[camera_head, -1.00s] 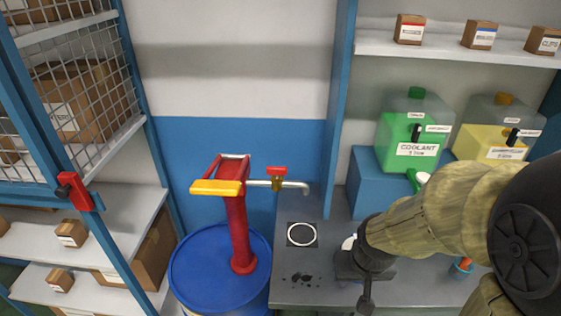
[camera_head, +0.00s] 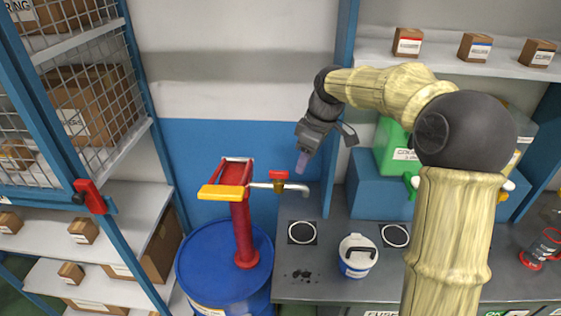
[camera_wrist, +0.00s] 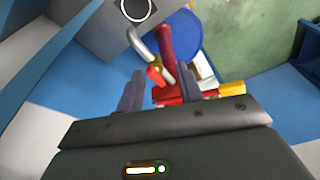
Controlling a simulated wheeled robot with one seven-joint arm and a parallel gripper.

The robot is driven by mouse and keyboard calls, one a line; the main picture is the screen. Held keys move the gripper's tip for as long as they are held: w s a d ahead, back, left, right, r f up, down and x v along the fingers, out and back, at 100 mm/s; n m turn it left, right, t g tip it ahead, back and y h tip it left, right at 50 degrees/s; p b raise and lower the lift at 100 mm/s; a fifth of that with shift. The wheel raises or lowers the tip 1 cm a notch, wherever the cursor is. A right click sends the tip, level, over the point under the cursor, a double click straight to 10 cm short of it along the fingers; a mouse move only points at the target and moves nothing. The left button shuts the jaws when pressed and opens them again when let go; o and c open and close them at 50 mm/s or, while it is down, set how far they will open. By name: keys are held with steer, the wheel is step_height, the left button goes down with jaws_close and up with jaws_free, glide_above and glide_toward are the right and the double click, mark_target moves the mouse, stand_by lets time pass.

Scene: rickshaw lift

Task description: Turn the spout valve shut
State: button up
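The spout valve has a small red handle (camera_head: 279,176) on a brass body, lying roughly along the metal spout (camera_head: 297,188). The spout sticks out right from a red hand pump (camera_head: 241,230) on a blue drum (camera_head: 215,262). My gripper (camera_head: 303,162) points down, above and slightly right of the valve in the head view. In the wrist view my gripper (camera_wrist: 160,72) is open, its fingers apart and empty. The red handle (camera_wrist: 155,76) shows between the fingers, beyond them. No contact is visible.
The pump's yellow grip (camera_head: 221,192) lies left of the valve. A white-and-blue tub (camera_head: 357,256) stands on the grey bench (camera_head: 320,285), near a ring mark (camera_head: 302,232). A blue post (camera_head: 341,130) rises behind my gripper. A green coolant jug (camera_head: 393,146) is partly hidden.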

mark_target(279, 171)
steer(key=w+r+n+y+p, duration=0.1)
steer(key=w+r+n, duration=0.3)
steer(key=r, duration=0.4)
steer(key=shift+w+d+r+y+p, duration=0.2)
steer(key=shift+w+r+y+p, duration=0.15)
steer(key=shift+y, duration=0.15)
steer(key=p+x, duration=0.1)
steer(key=x, duration=0.4)
steer(key=p+x, duration=0.1)
steer(key=x, duration=0.5)
steer(key=p+x, duration=0.1)
steer(key=x, duration=0.5)
steer(key=shift+s+f, duration=0.3)
steer(key=shift+s, duration=0.05)
jaws_close()
